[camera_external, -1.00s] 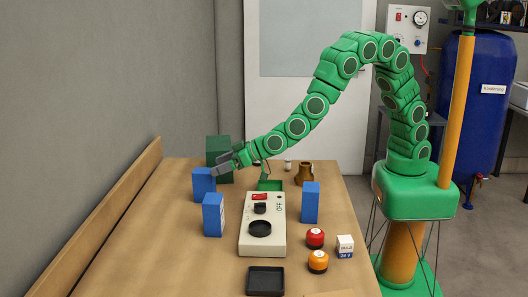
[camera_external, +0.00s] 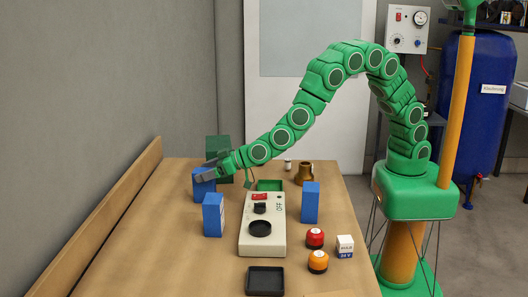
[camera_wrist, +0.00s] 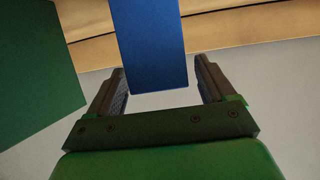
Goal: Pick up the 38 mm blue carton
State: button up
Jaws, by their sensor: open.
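Three blue cartons stand on the table: a back-left one (camera_external: 201,187), a front-left one (camera_external: 213,216) and a right one (camera_external: 310,204). I cannot read from the pictures which is 38 mm. My gripper (camera_external: 206,171) is at the top of the back-left carton and partly covers it. In the wrist view a blue carton (camera_wrist: 150,45) reaches in between the two open fingers of my gripper (camera_wrist: 161,80). The gripper is empty.
A dark green box (camera_external: 222,150) stands just behind the gripper; a green block (camera_wrist: 35,70) shows left in the wrist view. A wooden rail (camera_external: 125,205) runs along the left edge. A control box (camera_external: 248,243) stands mid-table, with a black tray (camera_external: 265,281) in front.

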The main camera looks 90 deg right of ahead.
jog(key=shift+x, duration=1.55)
jog(key=c, duration=1.1)
